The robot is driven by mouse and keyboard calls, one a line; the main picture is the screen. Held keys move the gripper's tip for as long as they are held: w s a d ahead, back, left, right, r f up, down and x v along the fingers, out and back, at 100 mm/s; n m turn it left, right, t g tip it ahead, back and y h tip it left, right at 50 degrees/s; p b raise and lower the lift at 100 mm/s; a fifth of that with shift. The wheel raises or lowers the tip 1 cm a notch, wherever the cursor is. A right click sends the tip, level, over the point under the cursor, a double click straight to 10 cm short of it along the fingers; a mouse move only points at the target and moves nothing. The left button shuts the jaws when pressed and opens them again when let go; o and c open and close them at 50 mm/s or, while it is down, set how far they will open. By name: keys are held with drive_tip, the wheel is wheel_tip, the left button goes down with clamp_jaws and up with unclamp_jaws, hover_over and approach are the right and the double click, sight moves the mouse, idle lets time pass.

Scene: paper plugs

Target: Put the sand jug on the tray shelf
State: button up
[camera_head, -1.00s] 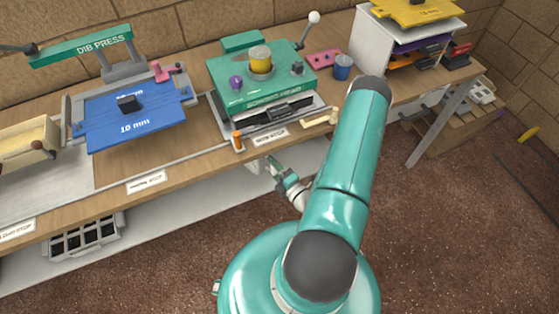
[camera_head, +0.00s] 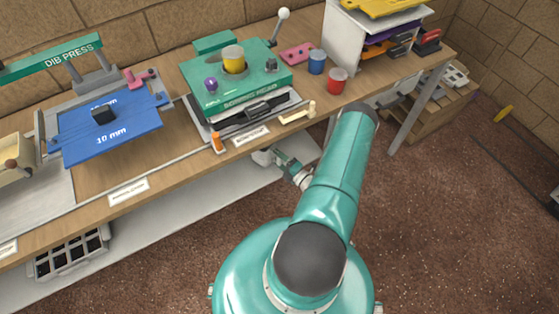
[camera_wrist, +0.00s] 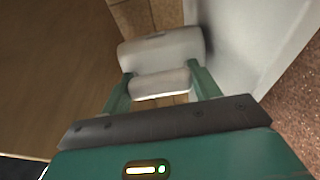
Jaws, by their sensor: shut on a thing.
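My gripper (camera_wrist: 160,88) is shut on a pale sand-coloured jug (camera_wrist: 165,50) in the wrist view. The green fingers stand on either side of a rounded bar of it, and its wider body lies beyond. In the head view my gripper (camera_head: 278,158) is low at the bench's front edge, with the pale jug (camera_head: 262,157) partly under the bench top. A long grey shelf (camera_head: 170,222) runs below the bench top and bears a gridded tray (camera_head: 68,252) at the left. I cannot tell whether the jug touches this shelf.
The wooden bench top (camera_head: 140,180) overhangs the shelf. A bench leg (camera_head: 415,115) stands at the right, with a crate (camera_head: 435,115) behind it. A green press (camera_head: 235,80), a blue cup (camera_head: 317,62) and a red cup (camera_head: 337,80) stand on top.

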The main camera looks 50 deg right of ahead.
drive_tip(key=shift+f, duration=0.4)
drive_tip(key=shift+f, duration=0.1)
drive_tip(key=o, duration=1)
drive_tip(key=shift+c, duration=0.2)
drive_tip(key=s, duration=1.2)
drive_tip(key=shift+a, duration=0.2)
